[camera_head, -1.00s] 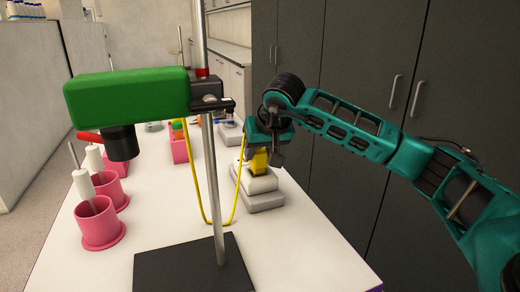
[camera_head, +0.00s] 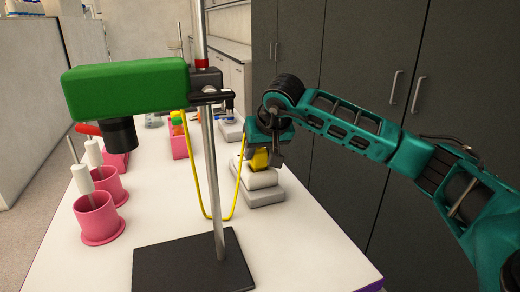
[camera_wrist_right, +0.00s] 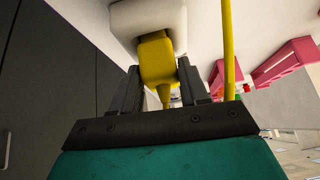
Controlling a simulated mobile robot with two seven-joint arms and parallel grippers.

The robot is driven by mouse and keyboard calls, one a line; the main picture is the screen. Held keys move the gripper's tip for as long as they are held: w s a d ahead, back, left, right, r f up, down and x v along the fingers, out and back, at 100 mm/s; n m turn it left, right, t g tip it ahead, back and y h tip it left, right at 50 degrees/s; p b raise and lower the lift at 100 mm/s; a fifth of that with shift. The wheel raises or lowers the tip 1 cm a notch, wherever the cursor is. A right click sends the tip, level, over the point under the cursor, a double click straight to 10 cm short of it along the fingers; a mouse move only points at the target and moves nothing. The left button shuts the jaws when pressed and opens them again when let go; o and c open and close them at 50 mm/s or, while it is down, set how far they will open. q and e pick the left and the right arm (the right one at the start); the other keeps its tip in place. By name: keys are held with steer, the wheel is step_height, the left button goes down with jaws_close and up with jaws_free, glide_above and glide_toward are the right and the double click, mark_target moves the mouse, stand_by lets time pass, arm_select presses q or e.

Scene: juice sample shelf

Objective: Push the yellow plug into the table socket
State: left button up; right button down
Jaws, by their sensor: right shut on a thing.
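The yellow plug (camera_head: 259,160) is held upright above a pale block on the table, which looks like the table socket (camera_head: 262,181). My right gripper (camera_head: 268,152) is shut on the plug from above. In the right wrist view the plug (camera_wrist_right: 158,58) sits between the two dark fingers (camera_wrist_right: 160,88), and its front end meets the pale socket (camera_wrist_right: 150,18). How deep it sits is hidden. A yellow cable (camera_head: 196,185) hangs in a loop beside the socket. My left gripper is out of view.
A stand with a black base (camera_head: 190,265) and a green device (camera_head: 125,88) rises left of the socket. Pink holders (camera_head: 97,220) with white-handled tools stand at the left. Dark cabinets (camera_head: 400,150) are behind my right arm. The table front right is clear.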

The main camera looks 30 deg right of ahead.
steer(key=shift+f, duration=0.1)
stand_by(0.3)
steer(key=shift+c, duration=2.4)
jaws_free()
steer(key=v, duration=1.3)
steer(key=shift+p, duration=0.3)
